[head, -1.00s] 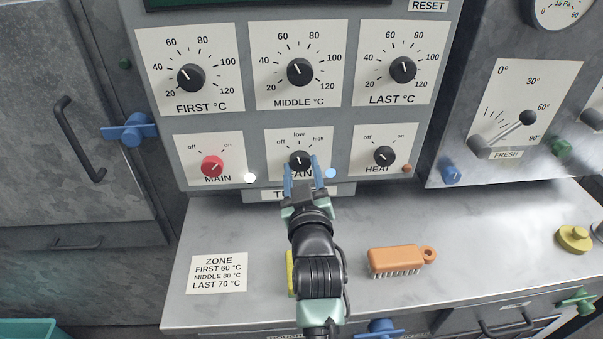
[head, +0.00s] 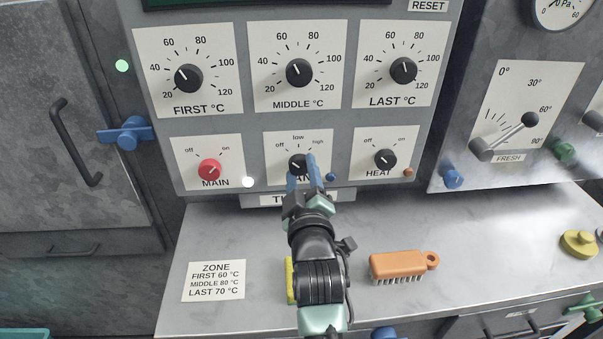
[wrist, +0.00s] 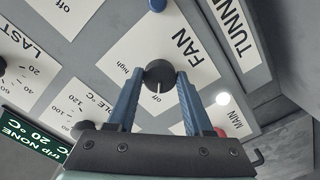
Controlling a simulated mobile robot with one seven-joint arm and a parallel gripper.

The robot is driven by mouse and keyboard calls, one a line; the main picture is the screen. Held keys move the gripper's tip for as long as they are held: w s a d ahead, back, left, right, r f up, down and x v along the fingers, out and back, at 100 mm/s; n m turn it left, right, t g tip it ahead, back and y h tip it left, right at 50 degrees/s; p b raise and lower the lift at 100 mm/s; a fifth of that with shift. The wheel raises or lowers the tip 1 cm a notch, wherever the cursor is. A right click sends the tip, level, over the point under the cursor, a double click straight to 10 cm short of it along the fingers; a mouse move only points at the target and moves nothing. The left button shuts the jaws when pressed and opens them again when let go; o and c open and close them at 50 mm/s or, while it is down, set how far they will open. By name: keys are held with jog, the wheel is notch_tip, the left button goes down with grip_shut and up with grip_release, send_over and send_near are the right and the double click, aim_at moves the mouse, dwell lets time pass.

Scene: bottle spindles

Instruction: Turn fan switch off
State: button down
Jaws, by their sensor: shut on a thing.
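The fan switch is a black rotary knob (head: 297,162) on a white FAN label, in the lower middle of the control panel. In the head view its white pointer leans up and left, toward "off". My gripper (head: 302,168) reaches up to it from below, its blue fingers shut on the knob. In the wrist view the knob (wrist: 160,74) sits between the two fingertips (wrist: 160,78), its white line pointing down the picture. The small blue lamp (head: 331,177) right of the knob looks dark. The fingers partly cover the FAN lettering in the head view.
The red MAIN knob (head: 209,170) with a lit white lamp (head: 248,182) is to the left, the HEAT knob (head: 385,159) to the right. An orange brush (head: 398,264) lies on the counter (head: 440,225) right of my arm. A green light (head: 122,66) glows at left.

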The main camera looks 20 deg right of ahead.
jog(key=shift+c, duration=1.5)
grip_release()
jog(key=shift+s, duration=0.1)
jog(key=v, duration=1.2)
jog(key=shift+s, duration=0.4)
jog(key=shift+a, duration=0.15)
